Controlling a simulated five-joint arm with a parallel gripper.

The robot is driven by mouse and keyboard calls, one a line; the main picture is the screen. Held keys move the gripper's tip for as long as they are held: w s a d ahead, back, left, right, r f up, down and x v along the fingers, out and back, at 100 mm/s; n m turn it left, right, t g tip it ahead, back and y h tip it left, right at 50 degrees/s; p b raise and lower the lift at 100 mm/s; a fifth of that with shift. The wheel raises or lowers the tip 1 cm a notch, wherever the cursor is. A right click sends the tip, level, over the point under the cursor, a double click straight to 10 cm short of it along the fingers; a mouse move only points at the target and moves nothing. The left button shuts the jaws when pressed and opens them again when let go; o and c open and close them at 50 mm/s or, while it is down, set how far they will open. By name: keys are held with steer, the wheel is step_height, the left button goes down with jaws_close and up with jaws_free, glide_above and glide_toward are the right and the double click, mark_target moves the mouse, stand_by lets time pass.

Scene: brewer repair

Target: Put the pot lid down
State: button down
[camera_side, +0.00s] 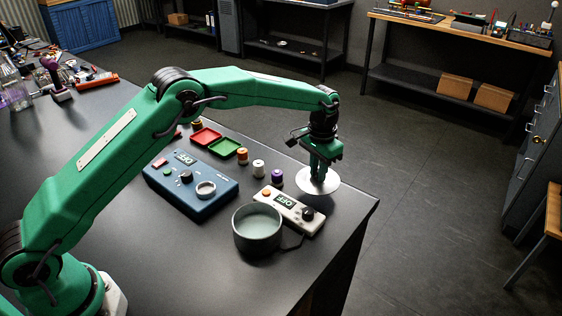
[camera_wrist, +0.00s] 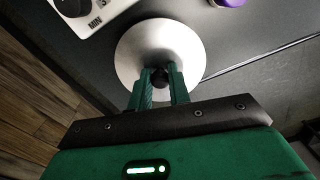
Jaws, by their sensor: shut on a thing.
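The pot lid (camera_side: 320,187) is a pale round disc with a small dark knob. My gripper (camera_side: 317,175) is shut on that knob, over the table's far right part. In the wrist view the lid (camera_wrist: 175,40) lies flat below my fingers (camera_wrist: 160,80), its knob between them. I cannot tell whether the lid touches the table top. The grey-green pot (camera_side: 257,228) stands open on the table, to the left and nearer the side camera, with pale liquid inside.
A white control box (camera_side: 290,210) reading OFF sits between pot and lid. A purple-topped jar (camera_side: 277,177) stands close to the lid's left. A blue box (camera_side: 190,184) and red and green trays (camera_side: 228,147) lie farther left. The table's edge (camera_side: 358,222) is near on the right.

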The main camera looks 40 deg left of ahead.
steer(key=shift+f, duration=1.95)
steer(key=shift+f, duration=0.15)
steer(key=c, duration=1.3)
jaws_free()
step_height(320, 180, up, 11)
steer(key=shift+r, duration=0.7)
